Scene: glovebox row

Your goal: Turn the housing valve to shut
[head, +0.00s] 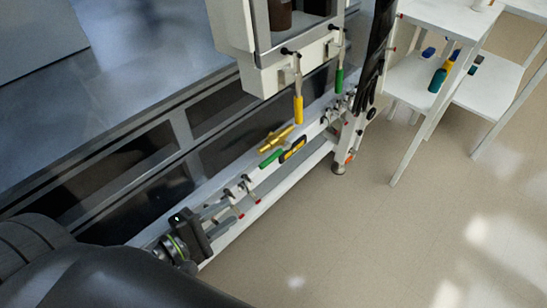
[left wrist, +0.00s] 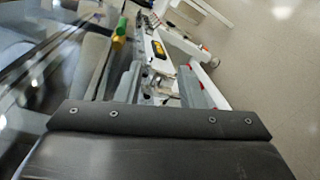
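My left gripper (head: 232,211) is low at the left of the white rail, with its two grey fingers apart and nothing seen between them; it also shows in the left wrist view (left wrist: 160,88). Beyond its tips on the rail are a brass-yellow valve lever (head: 276,138) and a green handle (head: 270,158), both apart from the gripper. In the left wrist view a yellow part (left wrist: 118,42) and a green part (left wrist: 121,24) lie ahead, beyond the left finger. Which handle is the housing valve, I cannot tell. My right gripper is not in view.
A yellow-and-black label (head: 292,150) sits on the rail (head: 225,236). A yellow handle (head: 298,109) and a green handle (head: 339,81) hang below the white cabinet (head: 264,77). A white table (head: 410,88) with bottles stands at right. The floor (head: 340,240) is clear.

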